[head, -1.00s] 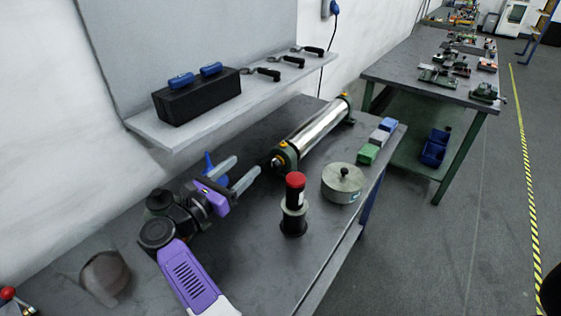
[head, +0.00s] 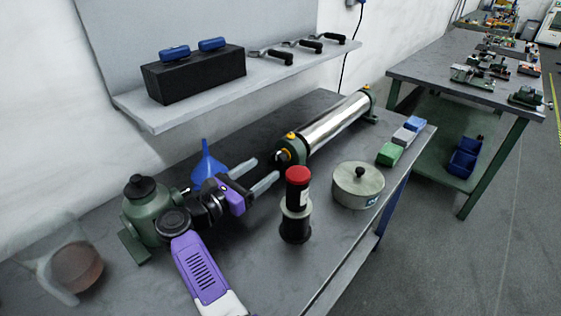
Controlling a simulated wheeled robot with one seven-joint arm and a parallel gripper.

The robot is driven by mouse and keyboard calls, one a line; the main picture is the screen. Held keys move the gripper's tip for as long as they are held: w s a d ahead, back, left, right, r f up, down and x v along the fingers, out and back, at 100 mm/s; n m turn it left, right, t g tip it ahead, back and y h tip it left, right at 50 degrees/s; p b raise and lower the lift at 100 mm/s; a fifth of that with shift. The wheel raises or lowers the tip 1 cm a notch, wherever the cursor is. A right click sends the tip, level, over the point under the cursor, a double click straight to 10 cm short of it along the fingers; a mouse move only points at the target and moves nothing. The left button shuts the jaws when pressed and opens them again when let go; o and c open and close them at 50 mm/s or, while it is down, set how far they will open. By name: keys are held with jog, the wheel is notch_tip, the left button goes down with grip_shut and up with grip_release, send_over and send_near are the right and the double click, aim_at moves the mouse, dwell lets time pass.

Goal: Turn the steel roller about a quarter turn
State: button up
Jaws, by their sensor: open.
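The steel roller (head: 336,126) is a long shiny cylinder lying on the workbench, between dark green end mounts with yellow caps. Its near end mount (head: 291,149) has a small end fitting facing my arm. My gripper (head: 263,173) is open, with its two grey fingers apart and pointing toward that near end. The fingertips are close to the end fitting, and nothing shows between them. I cannot tell whether they touch the mount.
A black bottle with a red cap (head: 297,190) stands just right of my gripper. A round lidded tin (head: 357,185) and coloured blocks (head: 402,138) lie right. A shelf (head: 240,75) overhangs behind.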

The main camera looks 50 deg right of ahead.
aim_at(276, 160)
jog(key=shift+w+d+p, duration=0.1)
jog(key=shift+d+p, duration=0.7)
jog(key=shift+d, duration=2.8)
jog(key=c, duration=1.3)
